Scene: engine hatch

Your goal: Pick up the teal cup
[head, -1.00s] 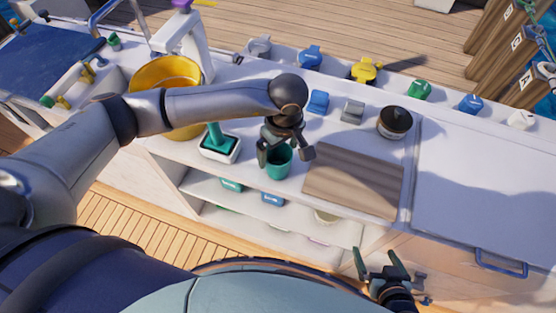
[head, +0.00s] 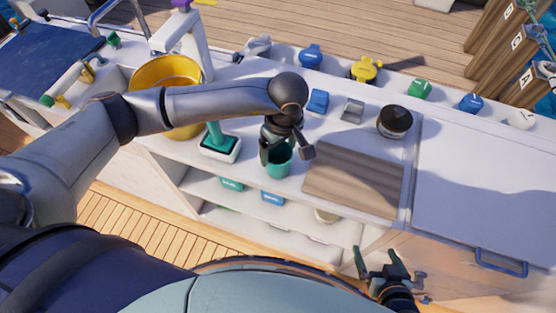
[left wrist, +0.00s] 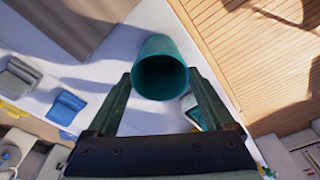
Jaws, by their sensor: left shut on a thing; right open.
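The teal cup (head: 280,163) is upright at the front edge of the white counter (head: 262,90), left of the wooden board. My left gripper (head: 279,153) reaches it from above and is shut on it. In the left wrist view the cup (left wrist: 160,72) sits between the two fingers (left wrist: 160,90), its dark open mouth facing the camera. I cannot tell whether its base touches the counter. My right gripper (head: 383,264) is open and empty in front of the counter, at the lower right.
A wooden board (head: 354,179) lies right of the cup. A teal-handled brush in a white holder (head: 219,146) stands to the left, with a yellow bucket (head: 166,75) behind it. A dark round jar (head: 394,121) stands behind the board. Open shelves (head: 300,216) lie below the counter edge.

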